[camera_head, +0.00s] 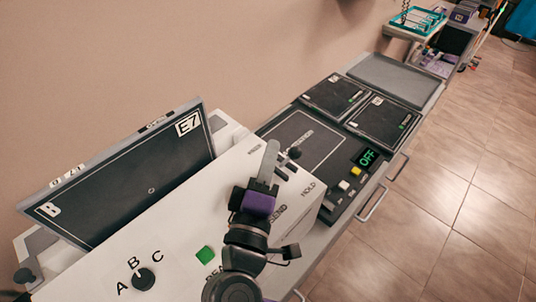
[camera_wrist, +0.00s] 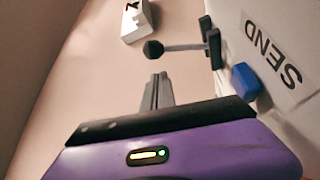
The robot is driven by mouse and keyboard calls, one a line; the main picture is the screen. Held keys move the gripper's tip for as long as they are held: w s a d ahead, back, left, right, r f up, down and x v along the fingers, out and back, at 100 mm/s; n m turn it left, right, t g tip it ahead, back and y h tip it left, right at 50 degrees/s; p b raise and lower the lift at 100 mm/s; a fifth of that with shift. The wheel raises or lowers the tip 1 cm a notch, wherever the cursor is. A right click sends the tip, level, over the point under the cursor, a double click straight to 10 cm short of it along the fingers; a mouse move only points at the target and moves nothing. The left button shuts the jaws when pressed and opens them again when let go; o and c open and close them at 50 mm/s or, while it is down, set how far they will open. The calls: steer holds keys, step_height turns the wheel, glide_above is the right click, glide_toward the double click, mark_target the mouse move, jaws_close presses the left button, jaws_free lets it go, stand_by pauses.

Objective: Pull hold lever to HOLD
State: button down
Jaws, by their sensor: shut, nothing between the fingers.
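The lever shows in the wrist view with a black ball knob (camera_wrist: 153,49), a thin grey rod (camera_wrist: 182,47) and a black bracket (camera_wrist: 211,47) on the white panel. In the head view its dark knob (camera_head: 295,152) is just right of my fingertips. My gripper (camera_head: 271,147) is shut and empty, above the white sloped panel (camera_head: 180,232). In the wrist view the fingertips (camera_wrist: 159,77) sit just below the knob, with a small gap in the picture; I cannot tell the depth between them. The HOLD label (camera_head: 308,190) is on the panel right of my gripper.
A blue button (camera_wrist: 245,80) is near the SEND label (camera_wrist: 270,50). A dark tilted board (camera_head: 125,180) stands at left. A green button (camera_head: 205,254) and an A-B-C dial (camera_head: 144,279) are on the panel. Floor at right is clear.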

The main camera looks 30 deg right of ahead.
steer(key=b+v, duration=0.1)
steer(key=v, duration=0.7)
steer(key=shift+w, duration=0.1)
steer(key=shift+d, duration=0.15)
